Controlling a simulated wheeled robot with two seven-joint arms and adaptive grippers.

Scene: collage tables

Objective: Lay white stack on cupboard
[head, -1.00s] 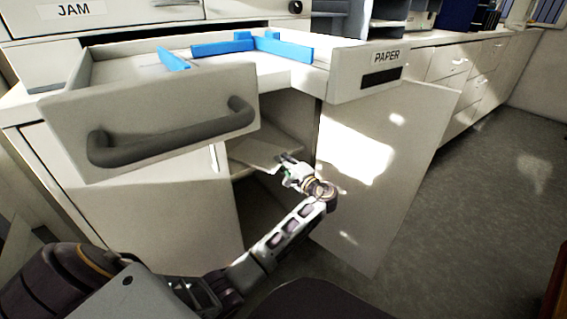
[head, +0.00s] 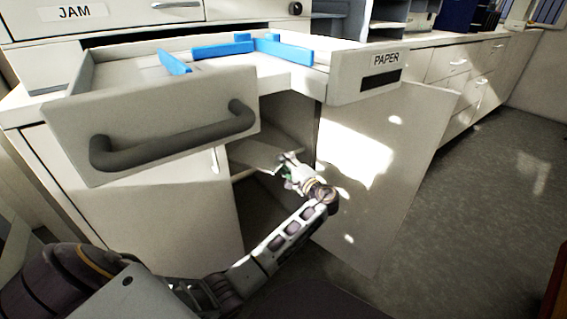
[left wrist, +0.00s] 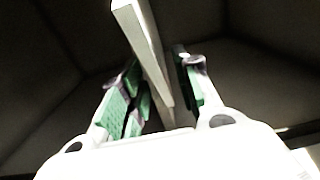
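The white stack (head: 262,154) is a flat pale slab in the cupboard opening (head: 258,205) below the drawer, at the level of its inner shelf (head: 283,137). It looks roughly level; whether it rests fully on the shelf is hard to tell. My left gripper (head: 289,163) is at its right front edge. In the left wrist view the stack (left wrist: 146,42) shows edge-on between the green-padded fingers (left wrist: 160,82). Dark gaps show beside it, so the fingers look open around it. My right gripper is not in view.
A drawer labelled PAPER (head: 150,125) is pulled out above the cupboard and holds blue dividers (head: 284,48). The cupboard door (head: 385,170) stands open to the right of my arm.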

